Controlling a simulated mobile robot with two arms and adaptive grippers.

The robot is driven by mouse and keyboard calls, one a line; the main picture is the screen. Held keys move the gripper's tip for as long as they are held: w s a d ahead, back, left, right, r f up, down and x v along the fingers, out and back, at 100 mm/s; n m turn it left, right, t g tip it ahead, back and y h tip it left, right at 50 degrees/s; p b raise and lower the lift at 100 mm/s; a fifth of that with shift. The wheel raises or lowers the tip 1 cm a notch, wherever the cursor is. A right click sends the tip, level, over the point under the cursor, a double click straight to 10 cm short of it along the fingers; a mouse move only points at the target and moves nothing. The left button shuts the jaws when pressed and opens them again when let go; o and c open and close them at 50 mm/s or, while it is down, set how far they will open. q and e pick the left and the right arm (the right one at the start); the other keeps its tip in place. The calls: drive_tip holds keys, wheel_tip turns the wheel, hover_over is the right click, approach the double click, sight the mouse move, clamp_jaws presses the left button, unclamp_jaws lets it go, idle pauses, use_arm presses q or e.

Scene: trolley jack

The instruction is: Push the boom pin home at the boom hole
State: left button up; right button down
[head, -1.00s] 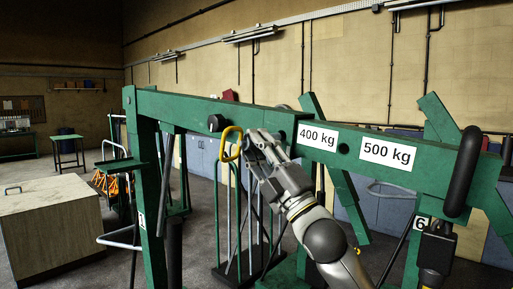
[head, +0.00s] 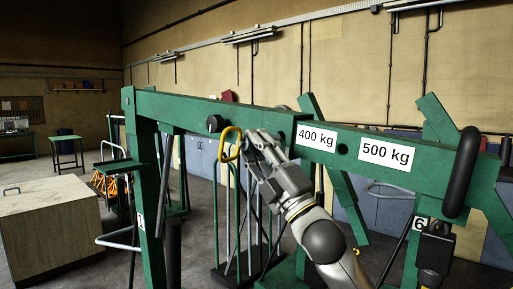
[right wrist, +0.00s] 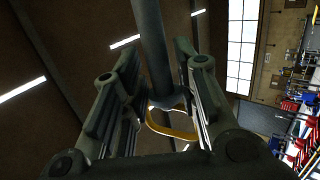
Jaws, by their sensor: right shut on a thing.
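The boom pin has a yellow loop handle (head: 230,144) in the head view, just below the green boom (head: 180,105). My right gripper (head: 254,145) is shut on the pin, in front of the boom's side. In the right wrist view, a grey shaft (right wrist: 155,50) runs between the fingers, with a collar and the yellow loop (right wrist: 172,130) at its lower end. A dark boom hole (head: 343,149) shows between the "400 kg" and "500 kg" labels, right of the gripper and apart from it. The pin's tip cannot be made out in the head view. My left gripper is out of view.
Green uprights and a rack of rods (head: 238,245) stand below. A black-padded bar (head: 463,172) is at the right. A wooden box (head: 45,220) stands at the left.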

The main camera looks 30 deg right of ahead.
drive_tip(key=shift+w+d, duration=0.2)
drive_tip(key=shift+d, duration=0.35)
drive_tip(key=shift+w+d, duration=0.15)
drive_tip(key=shift+d, duration=0.35)
idle(0.4)
drive_tip(key=shift+w+d+r, duration=0.55)
drive_tip(key=shift+d+r, duration=0.05)
drive_tip(key=shift+d, duration=0.15)
idle(0.5)
drive_tip(key=shift+a+p, duration=0.3)
drive_tip(key=shift+s+a+f, duration=0.1)
drive_tip(key=shift+s+a, duration=0.1)
drive_tip(key=shift+a, duration=0.1)
drive_tip(key=shift+s+a, duration=0.15)
drive_tip(key=shift+s, duration=0.05)
drive_tip(key=shift+f+y+b, duration=0.1)
drive_tip(key=shift+y+b, duration=0.2)
drive_tip(key=shift+b, duration=0.1)
